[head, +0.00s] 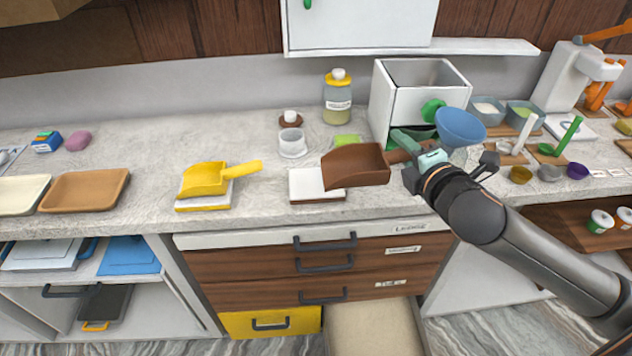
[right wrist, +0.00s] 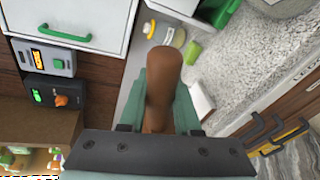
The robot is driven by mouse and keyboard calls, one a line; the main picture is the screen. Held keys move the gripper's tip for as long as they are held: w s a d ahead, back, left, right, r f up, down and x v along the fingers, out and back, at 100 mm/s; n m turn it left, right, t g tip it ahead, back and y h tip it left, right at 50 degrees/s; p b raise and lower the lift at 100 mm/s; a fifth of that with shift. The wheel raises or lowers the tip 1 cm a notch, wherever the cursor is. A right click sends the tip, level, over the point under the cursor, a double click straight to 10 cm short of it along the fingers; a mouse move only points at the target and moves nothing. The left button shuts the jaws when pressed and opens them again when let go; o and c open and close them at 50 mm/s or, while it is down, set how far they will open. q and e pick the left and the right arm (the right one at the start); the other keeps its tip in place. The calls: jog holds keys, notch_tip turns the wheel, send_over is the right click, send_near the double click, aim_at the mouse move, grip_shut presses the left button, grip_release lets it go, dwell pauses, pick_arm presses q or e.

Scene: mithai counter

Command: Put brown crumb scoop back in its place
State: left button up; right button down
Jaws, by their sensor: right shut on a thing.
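The brown crumb scoop (head: 355,167) is in my right gripper (head: 424,158), with its bowl pointing left in the head view. The right wrist view shows its brown handle (right wrist: 160,85) between the teal fingers of the right gripper (right wrist: 162,108), which is shut on it. A white rest pad with a brown edge (head: 308,184) lies on the counter. The scoop's bowl overlaps the pad's right part in the picture; its height above it is hard to tell. The pad carries nothing that I can see. My left gripper is not in view.
A yellow scoop (head: 203,179) lies on a yellow-edged pad to the left. Behind are a clear cup (head: 292,145), a yellow-lidded jar (head: 338,100) and a white bin (head: 390,105). A blue funnel-like bowl (head: 460,127) shows behind my right gripper.

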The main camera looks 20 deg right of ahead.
jog(key=shift+d+r, duration=0.1)
jog(key=w+a+f, duration=0.1)
jog(key=w+f, duration=0.7)
jog(key=w, duration=0.1)
jog(key=w+a+f, duration=0.1)
jog(key=w+f, duration=0.3)
jog(key=w, duration=0.1)
jog(key=shift+a, duration=0.3)
jog(key=shift+s+f, duration=0.1)
jog(key=shift+f, duration=0.2)
jog(key=c, duration=0.6)
grip_release()
jog(key=shift+f, duration=0.1)
